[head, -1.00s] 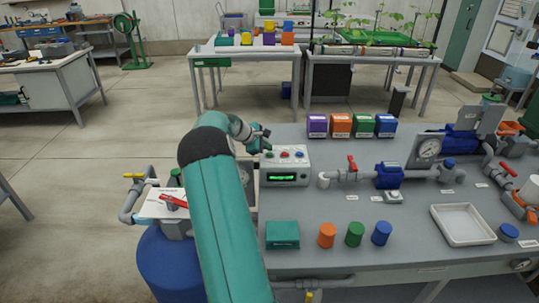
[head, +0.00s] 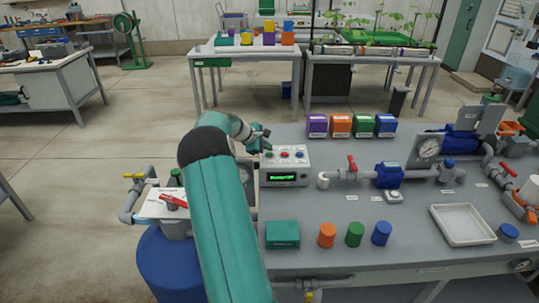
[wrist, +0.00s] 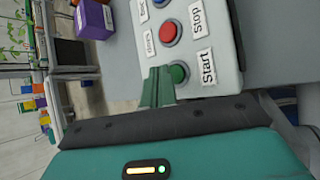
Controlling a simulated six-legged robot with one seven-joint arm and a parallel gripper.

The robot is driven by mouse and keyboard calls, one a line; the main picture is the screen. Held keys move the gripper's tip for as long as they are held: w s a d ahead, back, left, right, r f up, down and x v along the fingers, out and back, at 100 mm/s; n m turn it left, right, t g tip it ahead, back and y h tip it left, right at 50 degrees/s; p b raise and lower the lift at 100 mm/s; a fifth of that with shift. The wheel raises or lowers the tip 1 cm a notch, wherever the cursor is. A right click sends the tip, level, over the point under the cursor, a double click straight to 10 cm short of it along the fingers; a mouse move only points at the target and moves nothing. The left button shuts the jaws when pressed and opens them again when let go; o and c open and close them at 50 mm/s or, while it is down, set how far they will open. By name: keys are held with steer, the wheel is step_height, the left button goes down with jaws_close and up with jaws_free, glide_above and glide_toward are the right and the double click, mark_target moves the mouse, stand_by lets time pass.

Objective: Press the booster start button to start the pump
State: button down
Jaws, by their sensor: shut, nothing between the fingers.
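The grey control box (head: 285,180) stands at the bench's left back, with a lit green readout on its front. In the wrist view, the green button (wrist: 178,73) sits beside a "Start" label (wrist: 208,67). The red button (wrist: 169,33) is by the "Stop" label (wrist: 197,20), and part of a blue button shows past it. My gripper (head: 266,148) is at the box's left end. Its green fingers (wrist: 157,74) are shut and empty, right beside the green button and overlapping its edge in the picture. I cannot tell whether they touch it.
A purple box (head: 317,126) and other coloured boxes stand behind the control box. Piping with a red valve handle (head: 351,163) and a blue pump (head: 389,175) are to its right. Coloured cylinders and a white tray (head: 462,224) are nearer the front.

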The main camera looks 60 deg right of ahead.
mark_target(267, 155)
steer(key=shift+f, duration=0.15)
steer(key=shift+f, duration=0.3)
steer(key=shift+f, duration=0.4)
stand_by(0.8)
steer(key=shift+r, duration=0.85)
steer(key=shift+r, duration=2.5)
